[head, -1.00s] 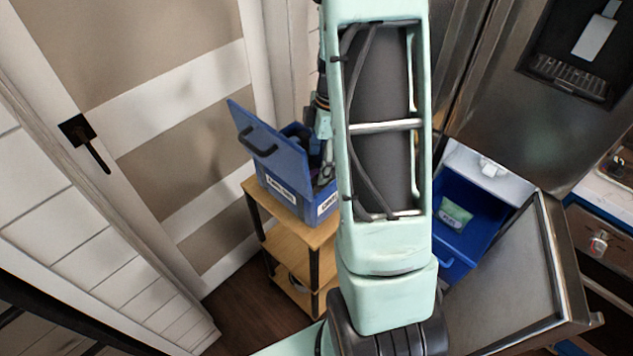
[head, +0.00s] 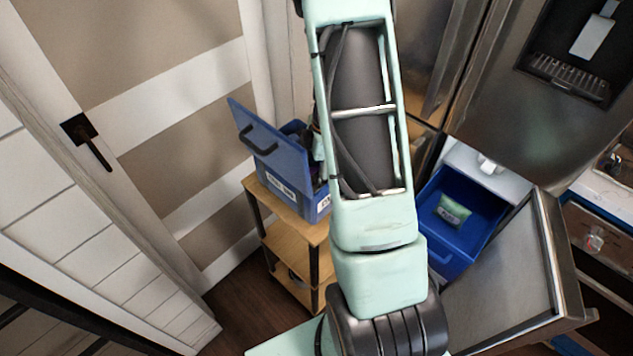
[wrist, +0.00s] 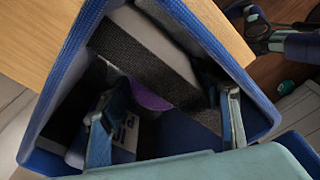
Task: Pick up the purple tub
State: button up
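A purple rounded thing, likely the purple tub (wrist: 148,97), shows in the wrist view inside the blue box (wrist: 62,72). Only part of it is visible, among dark shadow and other contents. My gripper (wrist: 166,112) is open, its two fingers wide apart and reaching into the box, with the purple thing between and beyond them. I cannot tell whether either finger touches anything. In the head view the box (head: 313,207) stands with its lid up on a wooden shelf unit; my arm hides most of its inside and my gripper.
The box's raised lid (head: 268,150) and walls surround my gripper. A white item with blue print (wrist: 127,132) lies by the left finger. The wooden shelf unit (head: 290,236) stands by a door. At right, an open blue drawer (head: 447,262) holds a green packet (head: 453,209).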

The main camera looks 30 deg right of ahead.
jog(key=c, duration=1.2)
jog(key=shift+o, duration=0.2)
